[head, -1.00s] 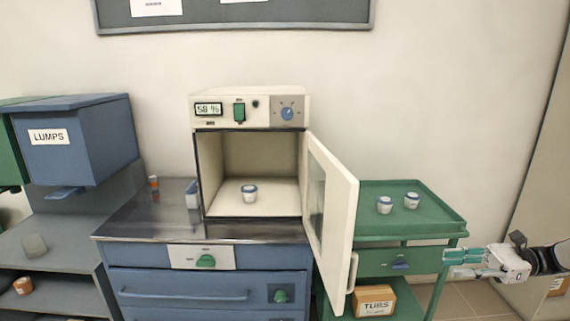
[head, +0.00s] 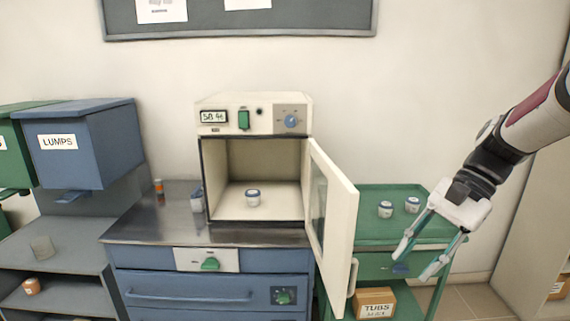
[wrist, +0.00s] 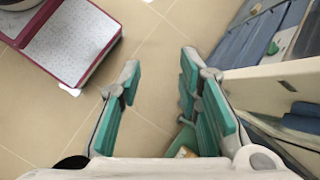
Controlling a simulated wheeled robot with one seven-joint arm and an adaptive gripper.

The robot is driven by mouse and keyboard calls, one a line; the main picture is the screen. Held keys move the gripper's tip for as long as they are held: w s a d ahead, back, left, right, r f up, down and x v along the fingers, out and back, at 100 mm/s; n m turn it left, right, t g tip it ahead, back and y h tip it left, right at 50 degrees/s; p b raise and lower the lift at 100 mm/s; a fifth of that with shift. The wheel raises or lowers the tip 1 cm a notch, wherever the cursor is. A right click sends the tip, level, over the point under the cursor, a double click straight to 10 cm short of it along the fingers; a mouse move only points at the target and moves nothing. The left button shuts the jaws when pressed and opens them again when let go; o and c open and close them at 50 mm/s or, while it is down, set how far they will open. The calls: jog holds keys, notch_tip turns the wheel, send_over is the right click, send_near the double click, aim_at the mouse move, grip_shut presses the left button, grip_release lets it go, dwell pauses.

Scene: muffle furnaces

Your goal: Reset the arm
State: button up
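My gripper (head: 418,264) is at the right in the head view, pointing down and to the left, in front of the green cart. Its two teal-padded fingers are spread apart with nothing between them. In the wrist view the open fingers (wrist: 163,95) have bare tiled floor between and beyond them. My arm comes in from the upper right in the head view.
The furnace (head: 254,115) stands on a blue cabinet (head: 205,289); its door (head: 334,225) hangs open toward me, left of my gripper. A tub (head: 253,198) sits inside. Two tubs (head: 385,209) (head: 412,205) stand on the green cart (head: 372,236). A TUBS box (head: 374,303) is below.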

jog(key=s+a+r+n+t+h+p, duration=0.1)
jog(key=s+n+t+h, duration=0.1)
jog(key=s, duration=0.4)
jog(key=s+a+r+n+t+h+p, duration=0.1)
jog(key=s+r+n+t+h, duration=0.1)
jog(key=s+n, duration=0.2)
jog(key=s+a+r+n+t+h+p, duration=0.1)
jog(key=s+n, duration=0.3)
jog(key=s, duration=0.5)
jog(key=shift+a+r+t+h, duration=0.2)
jog(key=shift+r+t+h, duration=0.4)
jog(key=shift+h, duration=0.3)
